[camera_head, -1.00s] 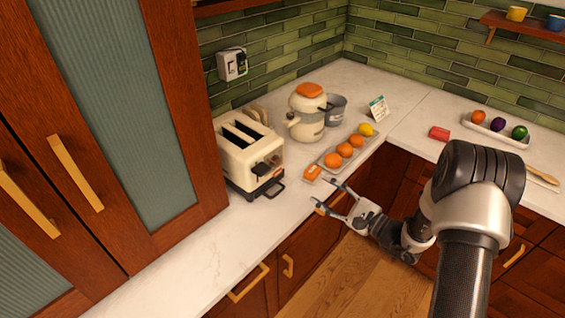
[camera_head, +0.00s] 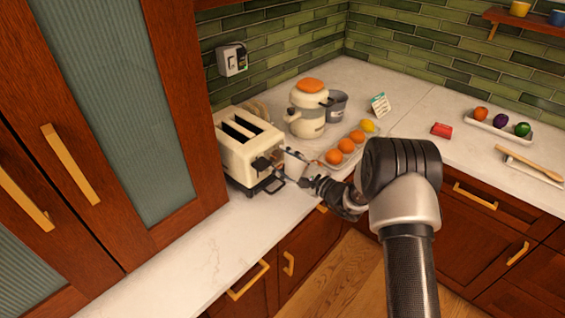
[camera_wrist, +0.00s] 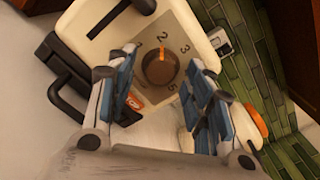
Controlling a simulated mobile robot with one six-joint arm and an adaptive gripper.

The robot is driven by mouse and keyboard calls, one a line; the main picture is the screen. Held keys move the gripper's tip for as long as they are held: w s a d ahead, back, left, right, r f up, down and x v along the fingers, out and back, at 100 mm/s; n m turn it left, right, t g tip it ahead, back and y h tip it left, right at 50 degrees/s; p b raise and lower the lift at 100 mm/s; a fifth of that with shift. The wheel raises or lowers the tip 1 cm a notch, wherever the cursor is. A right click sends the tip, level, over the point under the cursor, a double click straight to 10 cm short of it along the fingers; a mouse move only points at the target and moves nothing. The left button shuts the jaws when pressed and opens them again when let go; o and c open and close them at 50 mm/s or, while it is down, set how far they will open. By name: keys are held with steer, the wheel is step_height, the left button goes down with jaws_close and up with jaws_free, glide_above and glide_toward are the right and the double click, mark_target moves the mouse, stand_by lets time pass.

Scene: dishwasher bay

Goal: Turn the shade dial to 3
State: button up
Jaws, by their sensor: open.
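The cream toaster (camera_head: 247,143) stands on the counter near the wall cabinet. In the wrist view its face plate (camera_wrist: 205,52) carries a round brown shade dial (camera_wrist: 160,70) with printed numbers around it. The dial's orange pointer mark (camera_wrist: 162,52) points at the 2; the 3 is to its right. My gripper (camera_wrist: 162,60) is open, with one blue-padded finger on each side of the dial. I cannot tell whether the fingers touch it. In the head view my gripper (camera_head: 272,160) is at the toaster's front, and the dial is hard to make out.
A tray of oranges and a lemon (camera_head: 344,150), a cream kettle with an orange lid (camera_head: 306,120) and a grey pot (camera_head: 338,104) stand close to the right. The front left counter (camera_head: 195,255) is clear.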

steer(key=shift+w+a, duration=0.15)
steer(key=c, duration=1)
